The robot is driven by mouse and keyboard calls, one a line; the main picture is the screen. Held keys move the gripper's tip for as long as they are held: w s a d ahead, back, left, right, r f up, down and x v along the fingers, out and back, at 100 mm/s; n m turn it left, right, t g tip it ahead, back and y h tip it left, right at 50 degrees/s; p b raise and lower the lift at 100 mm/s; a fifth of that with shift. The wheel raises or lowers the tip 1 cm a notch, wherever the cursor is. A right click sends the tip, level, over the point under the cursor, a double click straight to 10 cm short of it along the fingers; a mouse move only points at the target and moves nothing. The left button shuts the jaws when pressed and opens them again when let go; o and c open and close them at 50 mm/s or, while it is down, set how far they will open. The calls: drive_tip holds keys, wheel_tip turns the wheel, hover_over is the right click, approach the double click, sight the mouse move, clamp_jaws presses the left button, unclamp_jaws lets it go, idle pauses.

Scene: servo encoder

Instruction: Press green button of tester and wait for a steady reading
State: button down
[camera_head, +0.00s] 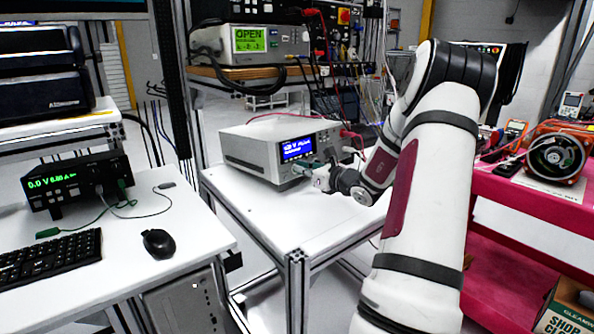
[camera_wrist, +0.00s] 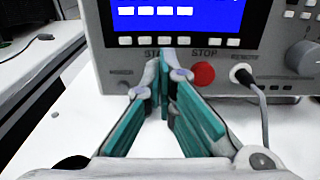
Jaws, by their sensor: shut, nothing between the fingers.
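The tester (camera_head: 247,148) is a white box with a lit blue screen, standing on a white table. In the wrist view the lower part of its blue screen (camera_wrist: 180,15) shows above a row of white keys. Below are the labels START and STOP, with a red button (camera_wrist: 203,75) under STOP. The green button does not show; my fingers cover the area under START. My gripper (camera_wrist: 165,62), with teal finger pads, is shut and empty, its tips at the front panel under START. I cannot tell whether they touch. In the head view my gripper (camera_head: 312,178) is partly visible at the panel.
A cable plug (camera_wrist: 241,73) and a knob (camera_wrist: 303,58) sit right of the red button. The table (camera_head: 290,215) is clear in front of the tester. A desk with a black meter (camera_head: 78,180) and mouse (camera_head: 159,243) stands left. A pink bench (camera_head: 535,190) stands right.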

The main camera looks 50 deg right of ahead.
idle(0.4)
drive_tip(key=shift+p+v, duration=0.3)
drive_tip(key=shift+v, duration=0.55)
drive_tip(key=f+p+v, duration=0.1)
drive_tip(key=p+v, duration=0.1)
drive_tip(key=v, duration=0.5)
drive_tip(key=shift+s+r, duration=0.3)
drive_tip(key=shift+r, duration=0.3)
idle(0.4)
